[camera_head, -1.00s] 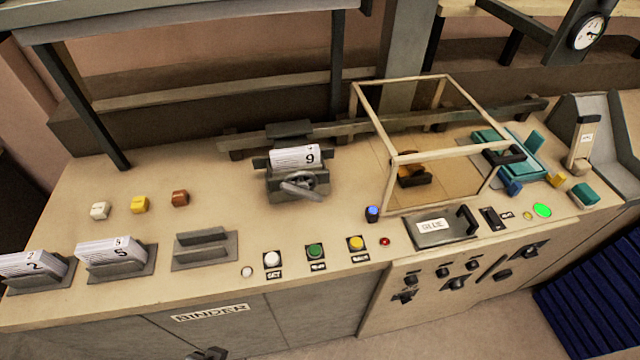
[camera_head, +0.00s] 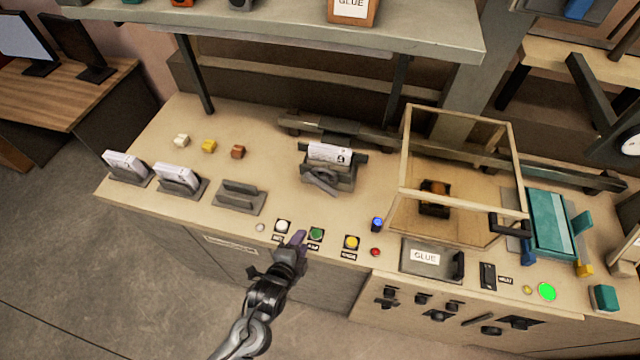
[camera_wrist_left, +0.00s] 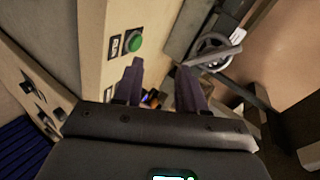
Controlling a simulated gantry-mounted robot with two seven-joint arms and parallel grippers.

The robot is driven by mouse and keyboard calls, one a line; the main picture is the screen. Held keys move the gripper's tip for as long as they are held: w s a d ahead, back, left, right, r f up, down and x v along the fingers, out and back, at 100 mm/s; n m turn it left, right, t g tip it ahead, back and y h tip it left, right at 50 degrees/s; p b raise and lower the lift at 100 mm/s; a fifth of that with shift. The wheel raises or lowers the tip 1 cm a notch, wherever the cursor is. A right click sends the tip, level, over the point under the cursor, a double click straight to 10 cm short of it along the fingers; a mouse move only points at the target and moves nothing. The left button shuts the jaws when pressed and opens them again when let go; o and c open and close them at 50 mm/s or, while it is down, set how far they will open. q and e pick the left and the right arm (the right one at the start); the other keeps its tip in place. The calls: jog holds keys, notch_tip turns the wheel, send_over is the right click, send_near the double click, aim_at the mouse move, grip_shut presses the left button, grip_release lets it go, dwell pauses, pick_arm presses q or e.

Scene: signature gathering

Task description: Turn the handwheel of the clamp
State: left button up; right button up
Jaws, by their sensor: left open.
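The clamp (camera_head: 341,178) stands on the bench with a block of white pages (camera_head: 330,152) in it. Its grey handwheel (camera_head: 321,181) faces the front of the bench. My left gripper (camera_head: 298,240) is over the bench's front edge by the push buttons, in front of and apart from the handwheel. In the left wrist view the two dark fingers (camera_wrist_left: 160,84) are spread with nothing held between them. The handwheel also shows there (camera_wrist_left: 214,50), beyond the fingers and to the upper right. My right gripper is not in view.
White (camera_head: 282,227), green (camera_head: 316,234) and yellow (camera_head: 351,243) buttons line the front edge beside my left gripper. A framed clear guard (camera_head: 460,195) stands right of the clamp. An empty holder (camera_head: 240,197) is to the left. A shelf (camera_head: 280,35) overhangs the back.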

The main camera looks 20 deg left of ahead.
aim_at(319, 187)
pick_arm(q)
jog(key=w+r+m+t, duration=0.1)
jog(key=w+m+t, duration=0.1)
jog(key=w, duration=0.3)
jog(key=w+r+m+t+y+p, duration=0.1)
jog(key=w+m, duration=0.3)
jog(key=w, duration=0.1)
jog(key=w+r+m+t, duration=0.1)
jog(key=w+m+t, duration=0.1)
jog(key=w, duration=0.3)
jog(key=shift+w+a+r+m+t+y+p, duration=0.15)
jog(key=shift+w+a+m+t+y+p, duration=0.2)
jog(key=shift+m, duration=0.25)
jog(key=shift+d, duration=0.1)
jog(key=shift+c, duration=0.4)
grip_shut()
